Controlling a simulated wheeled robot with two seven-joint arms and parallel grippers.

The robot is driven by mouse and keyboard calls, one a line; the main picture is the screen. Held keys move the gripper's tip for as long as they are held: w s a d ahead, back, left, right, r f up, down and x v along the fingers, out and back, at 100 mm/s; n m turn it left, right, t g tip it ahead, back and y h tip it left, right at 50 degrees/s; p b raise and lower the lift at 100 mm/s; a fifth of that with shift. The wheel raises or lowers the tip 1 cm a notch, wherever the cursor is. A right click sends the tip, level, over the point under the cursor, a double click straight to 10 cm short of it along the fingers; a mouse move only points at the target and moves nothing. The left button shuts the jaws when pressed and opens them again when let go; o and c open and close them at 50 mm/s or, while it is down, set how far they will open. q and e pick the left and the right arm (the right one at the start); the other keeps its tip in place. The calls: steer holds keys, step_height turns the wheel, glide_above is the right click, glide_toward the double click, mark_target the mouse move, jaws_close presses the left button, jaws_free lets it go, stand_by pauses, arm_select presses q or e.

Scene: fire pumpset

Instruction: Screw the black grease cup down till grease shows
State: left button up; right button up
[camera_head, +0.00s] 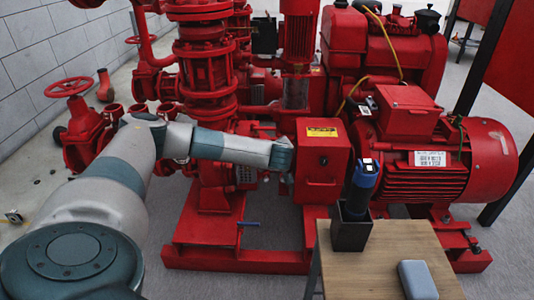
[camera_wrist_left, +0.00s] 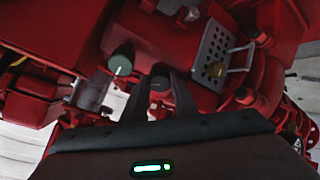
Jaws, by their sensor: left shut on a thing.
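The black grease cup (camera_wrist_left: 159,84) shows as a small dark round knob between my left gripper's fingers in the left wrist view. My left gripper (camera_wrist_left: 160,80) is shut on it, with one dark finger on each side. The fingers hide part of the cup, and no grease can be made out. A second, dark green cup (camera_wrist_left: 121,65) with a white mark sits to the left, apart from the fingers. In the head view my left arm reaches into the pumpset beside the red box, and its fingertips cannot be made out. My right gripper is in neither view.
A red box with a yellow label (camera_head: 322,160) stands right of my left wrist. A perforated grey plate (camera_wrist_left: 214,54) is close to the fingers. A wooden table (camera_head: 385,262) at front right bears a black holder (camera_head: 349,232) with a blue-topped tool (camera_head: 363,180) and a grey case (camera_head: 417,280).

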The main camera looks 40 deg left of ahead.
arm_select(q)
steer(key=shift+d+f, duration=0.1)
steer(key=o, duration=1)
steer(key=shift+o, duration=0.2)
